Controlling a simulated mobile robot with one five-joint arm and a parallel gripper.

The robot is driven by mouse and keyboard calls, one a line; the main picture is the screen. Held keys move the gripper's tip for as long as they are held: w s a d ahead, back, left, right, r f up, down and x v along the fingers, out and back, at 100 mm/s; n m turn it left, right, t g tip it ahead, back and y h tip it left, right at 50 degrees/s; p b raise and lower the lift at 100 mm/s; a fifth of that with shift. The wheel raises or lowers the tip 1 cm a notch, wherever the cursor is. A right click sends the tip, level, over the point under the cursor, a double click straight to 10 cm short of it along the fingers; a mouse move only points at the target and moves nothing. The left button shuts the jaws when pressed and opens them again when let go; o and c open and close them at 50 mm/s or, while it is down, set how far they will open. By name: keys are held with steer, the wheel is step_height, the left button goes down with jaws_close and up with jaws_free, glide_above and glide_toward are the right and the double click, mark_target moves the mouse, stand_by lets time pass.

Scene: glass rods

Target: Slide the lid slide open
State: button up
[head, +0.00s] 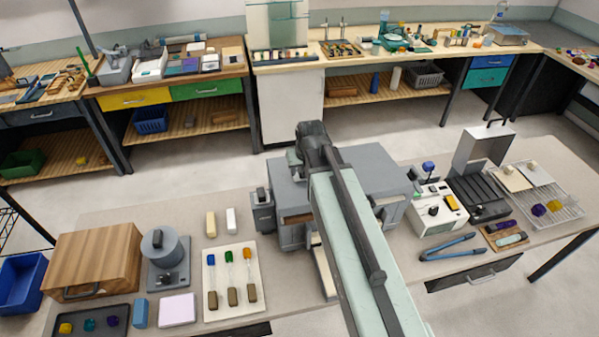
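A grey box-shaped apparatus (368,162) stands at the middle of the near bench, with a flat grey top and wood-coloured bars on its front. My arm crosses in front of it and hides its middle. I cannot make out which part is the lid slide. My gripper (298,163) is at the far end of the arm, over the left part of the apparatus. Its fingers are largely hidden, so I cannot tell whether it is open or touches anything.
To the right are a white control box (438,211), blue pliers (447,246) and an upright-lidded case (484,147).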

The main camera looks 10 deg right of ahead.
jaws_close()
stand_by(1.3)
